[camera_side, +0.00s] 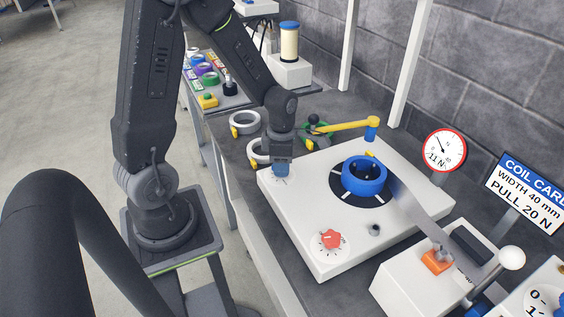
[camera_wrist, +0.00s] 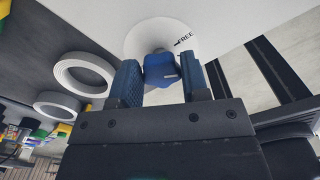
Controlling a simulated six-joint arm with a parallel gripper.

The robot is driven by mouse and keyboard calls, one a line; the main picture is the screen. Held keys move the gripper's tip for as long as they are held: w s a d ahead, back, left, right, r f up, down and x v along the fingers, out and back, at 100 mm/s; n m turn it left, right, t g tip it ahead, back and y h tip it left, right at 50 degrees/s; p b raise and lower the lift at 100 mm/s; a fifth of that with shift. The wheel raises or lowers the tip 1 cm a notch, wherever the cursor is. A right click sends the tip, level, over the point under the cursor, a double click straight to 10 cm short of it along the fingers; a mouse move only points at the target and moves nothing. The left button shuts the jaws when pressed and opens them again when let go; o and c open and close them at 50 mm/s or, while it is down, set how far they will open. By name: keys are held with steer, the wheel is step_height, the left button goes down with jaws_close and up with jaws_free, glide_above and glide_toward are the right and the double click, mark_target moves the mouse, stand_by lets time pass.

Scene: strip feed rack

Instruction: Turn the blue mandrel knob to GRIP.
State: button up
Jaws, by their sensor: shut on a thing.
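The blue mandrel knob (camera_wrist: 162,68) sits on a round white dial (camera_wrist: 135,38) in the wrist view. The word FREE with a small black mark shows on the dial at the knob's right; no GRIP label can be read. My gripper (camera_wrist: 161,80) is shut on the knob, one blue-padded finger on each side. In the side view my gripper (camera_side: 282,167) points down at the left corner of the white machine top (camera_side: 305,215) and hides most of the knob.
A blue coil ring (camera_side: 364,174) sits on a black disc right of my gripper, with a yellow arm (camera_side: 345,126) behind. A red knob (camera_side: 330,240) is at the front. White rings (camera_side: 245,122) lie on the bench at left. A gauge (camera_side: 443,150) and coil card (camera_side: 530,190) stand at right.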

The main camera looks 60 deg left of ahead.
steer(key=shift+c, duration=0.7)
